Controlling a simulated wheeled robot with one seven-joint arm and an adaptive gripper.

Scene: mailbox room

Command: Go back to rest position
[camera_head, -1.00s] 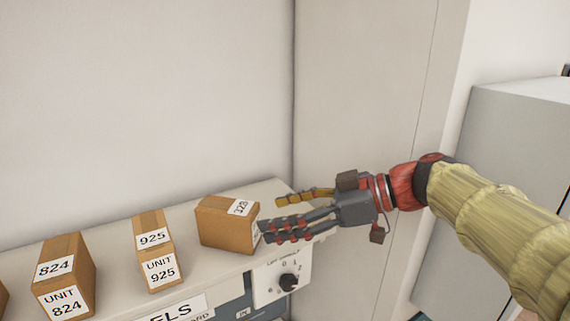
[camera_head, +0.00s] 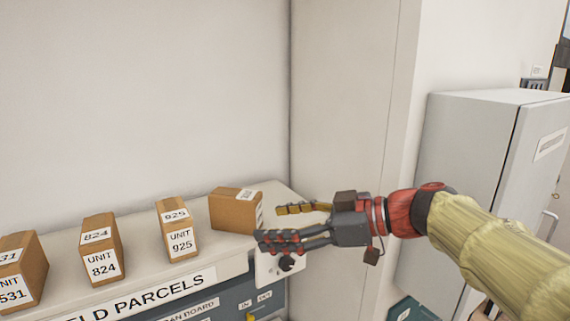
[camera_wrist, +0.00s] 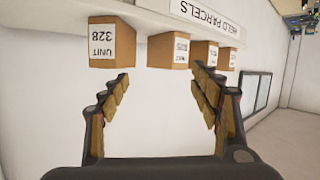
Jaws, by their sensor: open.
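My gripper (camera_head: 290,225) is open and empty. In the head view it is held out to the left from my arm, in front of the right end of the parcel shelf (camera_head: 212,258).
Parcels marked 925 (camera_head: 178,230), 824 (camera_head: 102,250) and 531 (camera_head: 20,273) stand in a row on the shelf. A dial panel (camera_head: 280,262) is on the shelf front behind the fingers. A grey cabinet (camera_head: 455,170) stands at the right. The wall above the shelf is clear.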

